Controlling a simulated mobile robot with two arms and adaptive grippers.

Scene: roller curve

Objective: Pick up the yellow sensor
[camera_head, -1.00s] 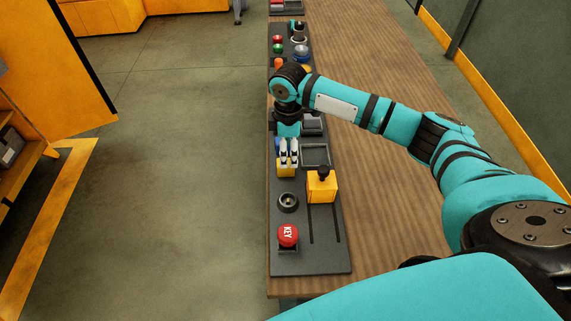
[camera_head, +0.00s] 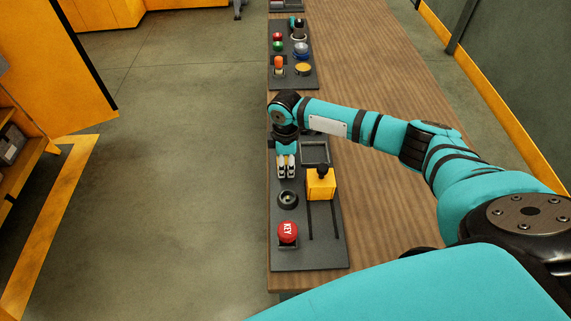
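My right gripper (camera_head: 286,174) points down over the left part of the near dark panel (camera_head: 290,256). Its pale fingertips are close together, and I cannot tell whether they hold anything. No small yellow piece shows at the fingers now; whatever is directly beneath or behind them is hidden. A yellow block (camera_head: 321,188) with a black knob stands just right of the gripper, apart from it, above two dark slots. I cannot tell whether this block is the yellow sensor. My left gripper is out of view.
A black round socket (camera_head: 288,198) and a red KEY button (camera_head: 288,232) are on the panel nearer me. A square dark frame (camera_head: 315,153) lies beyond the yellow block. A farther panel (camera_head: 310,83) carries several coloured buttons. The wooden tabletop (camera_head: 385,220) is clear to the right.

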